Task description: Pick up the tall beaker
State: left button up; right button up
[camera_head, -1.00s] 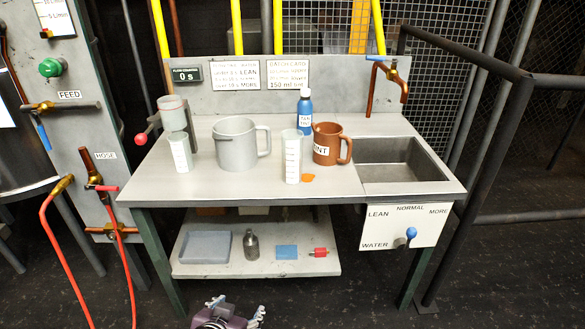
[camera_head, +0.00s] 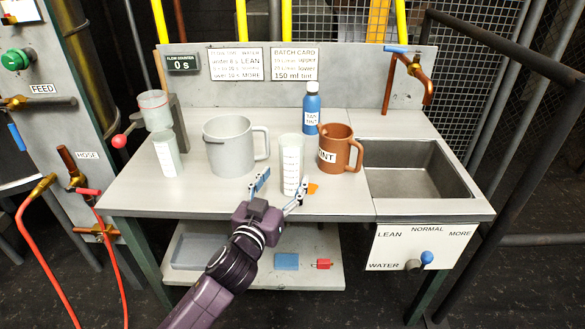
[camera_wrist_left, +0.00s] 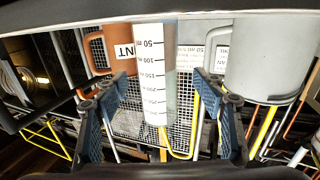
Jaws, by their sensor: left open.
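The tall beaker (camera_head: 291,160), pale and clear with a printed scale, stands upright near the front of the bench, left of the brown mug. My left gripper (camera_head: 282,186) is open and empty at the bench's front edge, with its fingertips near the beaker's lower front. In the left wrist view, the tall beaker (camera_wrist_left: 153,75) appears upside down between the spread blue-padded fingers of my left gripper (camera_wrist_left: 160,90). Clear space shows on both sides of it, and I see no contact. My right gripper is not in view.
A grey jug (camera_head: 228,148) stands left of the beaker, a brown mug (camera_head: 336,157) and blue bottle (camera_head: 312,112) right and behind. An orange piece (camera_head: 312,188) lies beside the beaker's base. A smaller beaker (camera_head: 166,158) is far left; a sink (camera_head: 415,188) is at right.

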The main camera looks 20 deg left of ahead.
aim_at(288, 175)
pick_arm(q)
jog(key=shift+w+d+f, duration=0.1)
jog(key=shift+w+d, duration=0.05)
jog(key=shift+w, duration=1.15)
jog(key=shift+w+d+f, duration=0.1)
jog(key=shift+w, duration=1.2)
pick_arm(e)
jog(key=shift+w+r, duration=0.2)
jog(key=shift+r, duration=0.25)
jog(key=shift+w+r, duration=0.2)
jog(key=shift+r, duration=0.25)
pick_arm(q)
jog(key=shift+c, duration=0.4)
jog(key=shift+r, duration=0.1)
jog(key=c, duration=1.3)
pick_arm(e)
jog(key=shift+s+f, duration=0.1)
pick_arm(q)
jog(key=shift+r, duration=0.15)
